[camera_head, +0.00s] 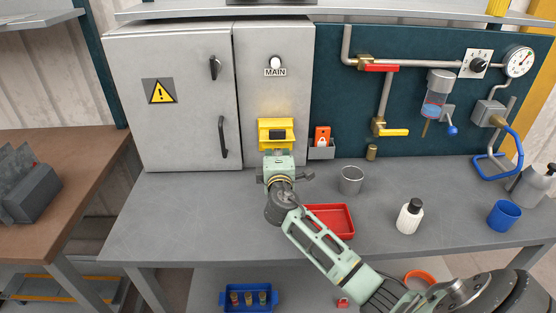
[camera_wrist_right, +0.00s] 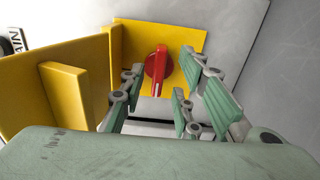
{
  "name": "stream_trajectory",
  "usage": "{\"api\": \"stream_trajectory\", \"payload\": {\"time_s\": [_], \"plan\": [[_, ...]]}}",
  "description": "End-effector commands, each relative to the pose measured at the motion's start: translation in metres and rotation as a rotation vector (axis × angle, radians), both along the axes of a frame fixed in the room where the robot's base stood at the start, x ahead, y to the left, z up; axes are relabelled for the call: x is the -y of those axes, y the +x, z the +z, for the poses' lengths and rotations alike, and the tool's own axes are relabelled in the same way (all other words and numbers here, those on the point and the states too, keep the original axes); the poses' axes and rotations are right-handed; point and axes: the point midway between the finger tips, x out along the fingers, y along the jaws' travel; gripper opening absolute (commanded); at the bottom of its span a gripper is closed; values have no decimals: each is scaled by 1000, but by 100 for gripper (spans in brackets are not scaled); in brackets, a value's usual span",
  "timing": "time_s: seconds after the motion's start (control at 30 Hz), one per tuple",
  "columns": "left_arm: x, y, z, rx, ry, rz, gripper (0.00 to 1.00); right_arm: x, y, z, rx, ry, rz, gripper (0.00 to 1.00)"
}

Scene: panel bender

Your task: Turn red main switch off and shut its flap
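The red main switch (camera_wrist_right: 157,70) is a rotary knob on a yellow plate (camera_wrist_right: 186,38). In the right wrist view its handle lies along the picture's vertical, with a pale mark at the lower end. Its yellow flap (camera_wrist_right: 60,85) stands open at the left of that view. In the head view the yellow switch housing (camera_head: 263,133) is on the grey cabinet under the MAIN label, and the knob is hidden. My right gripper (camera_head: 278,155) is in front of it. Its fingers (camera_wrist_right: 163,72) are open, one on each side of the knob; contact cannot be told. My left gripper is not in view.
A grey holder (camera_head: 322,153) with a red padlock-marked item (camera_head: 322,136) is right of the cabinet. A metal cup (camera_head: 351,180), red tray (camera_head: 343,221), white bottle (camera_head: 409,217) and blue cup (camera_head: 504,215) stand on the bench. The bench's left part is clear.

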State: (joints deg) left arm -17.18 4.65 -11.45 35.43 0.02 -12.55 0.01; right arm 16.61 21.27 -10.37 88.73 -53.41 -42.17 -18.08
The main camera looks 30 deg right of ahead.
Motion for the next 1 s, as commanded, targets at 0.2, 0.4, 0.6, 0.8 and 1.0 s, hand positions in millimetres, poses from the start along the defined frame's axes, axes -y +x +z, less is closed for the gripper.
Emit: {"api": "stream_trajectory", "payload": {"time_s": [0.2,0.4,0.6,0.8,1.0], "plan": [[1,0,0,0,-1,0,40,-26,-42,-2,-3,2,2,30],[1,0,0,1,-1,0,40,-44,-71,-1,-2,0,2,30],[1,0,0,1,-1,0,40,-51,-84,0,-1,0,0,30],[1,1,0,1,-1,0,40,-52,-85,0,-1,-1,0,30],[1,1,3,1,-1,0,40,-56,-82,6,22,34,7,17]]}}
